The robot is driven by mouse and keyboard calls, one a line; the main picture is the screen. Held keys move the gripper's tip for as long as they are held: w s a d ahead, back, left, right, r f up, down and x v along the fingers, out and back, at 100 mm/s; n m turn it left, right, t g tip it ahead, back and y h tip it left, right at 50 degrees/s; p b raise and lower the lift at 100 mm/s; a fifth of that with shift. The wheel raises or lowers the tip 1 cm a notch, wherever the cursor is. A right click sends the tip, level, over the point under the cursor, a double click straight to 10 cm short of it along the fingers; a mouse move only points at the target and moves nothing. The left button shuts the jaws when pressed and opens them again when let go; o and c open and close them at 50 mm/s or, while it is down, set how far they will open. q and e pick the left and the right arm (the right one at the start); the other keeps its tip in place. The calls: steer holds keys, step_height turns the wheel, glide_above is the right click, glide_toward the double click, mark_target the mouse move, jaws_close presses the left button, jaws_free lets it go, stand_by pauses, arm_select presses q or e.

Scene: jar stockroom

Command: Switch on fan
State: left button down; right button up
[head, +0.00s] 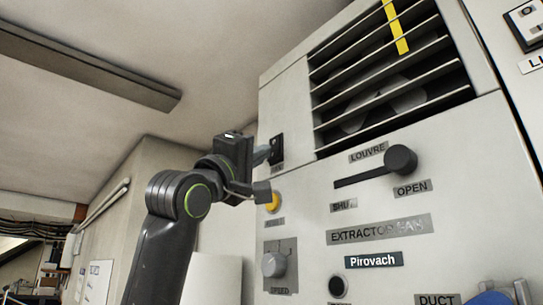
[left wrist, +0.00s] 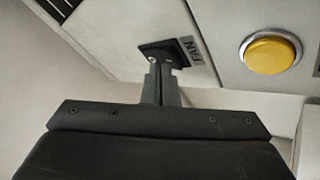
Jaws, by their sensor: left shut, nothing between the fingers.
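The extractor fan unit is a pale cabinet (head: 300,215) with a label reading EXTRACTOR FAN (head: 380,229). The fan switch (head: 277,149) is a small dark plate on its front, left of the louvre. In the left wrist view the switch plate (left wrist: 168,53) sits beside a FAN label (left wrist: 190,50). My left gripper (head: 263,155) is shut and empty, its fingertips right at the switch. The closed fingertips (left wrist: 161,73) overlap the lower part of the plate. I cannot tell whether they touch it, and the toggle's position is hidden. My right gripper is not in view.
A yellow button (head: 273,202) sits below the switch, with a speed knob (head: 275,264) lower down. The louvre lever (head: 400,160) is at the OPEN end. A yellow strip (head: 397,28) hangs over the louvre slats (head: 390,75). Open room lies left of the cabinet.

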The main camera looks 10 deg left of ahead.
arm_select(q)
steer(key=shift+w+d, duration=0.15)
steer(key=shift+w, duration=0.05)
stand_by(0.4)
steer(key=shift+s, duration=0.1)
steer(key=shift+s+a+b, duration=0.4)
steer(key=shift+s+a, duration=0.15)
steer(key=shift+s, duration=0.05)
steer(key=s+a+b, duration=0.1)
steer(key=s, duration=0.1)
steer(key=s+a+b, duration=0.1)
steer(key=a, duration=0.1)
steer(key=shift+s+r, duration=0.4)
stand_by(0.3)
